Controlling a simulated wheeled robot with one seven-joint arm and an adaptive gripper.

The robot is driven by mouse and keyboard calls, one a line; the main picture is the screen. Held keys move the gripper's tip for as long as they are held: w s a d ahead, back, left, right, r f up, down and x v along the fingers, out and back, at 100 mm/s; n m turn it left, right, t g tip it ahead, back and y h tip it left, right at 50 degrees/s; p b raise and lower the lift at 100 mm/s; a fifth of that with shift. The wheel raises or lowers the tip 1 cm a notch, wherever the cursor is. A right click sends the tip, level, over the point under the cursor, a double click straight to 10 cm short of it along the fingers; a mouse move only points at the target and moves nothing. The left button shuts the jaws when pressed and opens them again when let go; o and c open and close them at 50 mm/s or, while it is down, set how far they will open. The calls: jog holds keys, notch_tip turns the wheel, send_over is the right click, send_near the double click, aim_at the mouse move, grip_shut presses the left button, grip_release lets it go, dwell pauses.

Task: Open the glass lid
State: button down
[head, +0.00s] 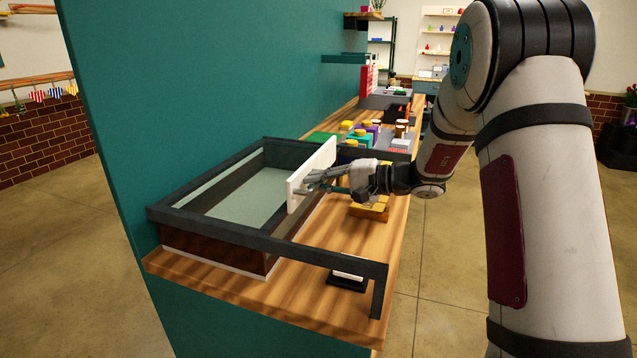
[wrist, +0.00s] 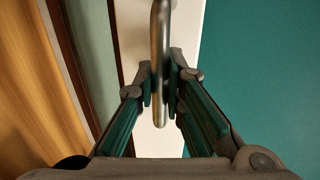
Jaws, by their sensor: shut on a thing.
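The glass lid (head: 250,192) is a pale, see-through pane within a dark frame on top of a brown display case (head: 215,251). A white strip (head: 312,170) stands along its right side; it also shows in the wrist view (wrist: 186,30). A metal bar handle (wrist: 160,40) sits in front of this strip. My gripper (head: 318,183) is at the strip, shut on the handle, with a finger on either side of the bar in the wrist view (wrist: 160,88). In the head view the handle is mostly hidden by my fingers.
Dark rails (head: 330,255) run from the case to a leg (head: 378,296) at the wooden counter's (head: 340,228) edge. A small dark stand with a white card (head: 347,276) is below. A teal wall (head: 220,80) borders the left.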

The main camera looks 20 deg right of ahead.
jog(key=f+b+v, duration=0.1)
jog(key=f+v, duration=0.1)
jog(key=v, duration=0.9)
jog(key=f+b+v, duration=0.1)
jog(key=f+v, duration=0.1)
jog(key=v, duration=0.9)
jog(key=shift+s+d+f, duration=0.35)
jog(key=shift+s+d, duration=0.05)
jog(key=shift+d, duration=0.15)
jog(key=c, duration=1.7)
grip_release()
jog(key=shift+o, duration=0.2)
jog(key=v, duration=1.2)
